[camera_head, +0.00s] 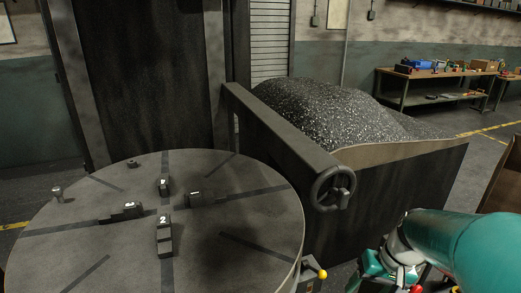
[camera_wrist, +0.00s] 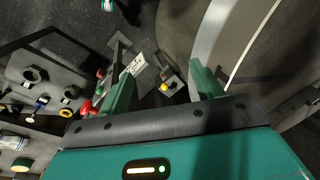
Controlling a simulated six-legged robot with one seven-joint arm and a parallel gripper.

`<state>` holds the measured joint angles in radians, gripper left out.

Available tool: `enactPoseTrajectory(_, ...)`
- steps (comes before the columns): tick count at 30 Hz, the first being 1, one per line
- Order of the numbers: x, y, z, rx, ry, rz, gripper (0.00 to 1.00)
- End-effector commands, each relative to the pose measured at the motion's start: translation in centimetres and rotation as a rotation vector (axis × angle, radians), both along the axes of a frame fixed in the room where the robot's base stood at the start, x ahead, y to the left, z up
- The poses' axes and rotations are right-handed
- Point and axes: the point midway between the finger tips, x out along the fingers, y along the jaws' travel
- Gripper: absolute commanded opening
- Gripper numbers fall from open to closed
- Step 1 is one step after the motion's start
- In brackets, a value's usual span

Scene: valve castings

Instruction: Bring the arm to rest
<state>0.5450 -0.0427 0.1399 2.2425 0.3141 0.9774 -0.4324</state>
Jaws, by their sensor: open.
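My arm (camera_head: 455,245), teal with a pale joint, reaches in from the lower right in the head view. Its gripper end is out of that picture. In the wrist view my gripper (camera_wrist: 163,86) shows two green fingers spread apart with nothing held between them. Past the fingers lie dark floor and a small yellow knob (camera_wrist: 165,87). The curved edge of a large grey round surface (camera_wrist: 275,55) fills the right of that view.
A round table (camera_head: 110,240) bears several dark castings, one marked 2 (camera_head: 164,235). A handwheel (camera_head: 333,187) juts out beside a bin of dark grains (camera_head: 320,110). A lever with a yellow knob (camera_head: 322,273) stands near my arm. A workbench (camera_head: 430,75) is far right.

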Motion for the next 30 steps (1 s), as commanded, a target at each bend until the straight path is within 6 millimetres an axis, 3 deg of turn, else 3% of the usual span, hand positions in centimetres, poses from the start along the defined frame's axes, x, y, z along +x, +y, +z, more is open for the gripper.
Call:
enactPoseTrajectory(6, -2.6, 4.4, 5.0, -0.151, -0.115, 0.052, 0.65)
enactPoseTrajectory(15, -7.2, 8.6, 9.8, -0.261, -0.321, 0.087, 0.65)
enactPoseTrajectory(21, -8.9, 9.6, 11.2, -0.275, -0.410, 0.092, 0.65)
enactPoseTrajectory(30, -9.1, 9.7, 11.2, -0.276, -0.419, 0.089, 0.65)
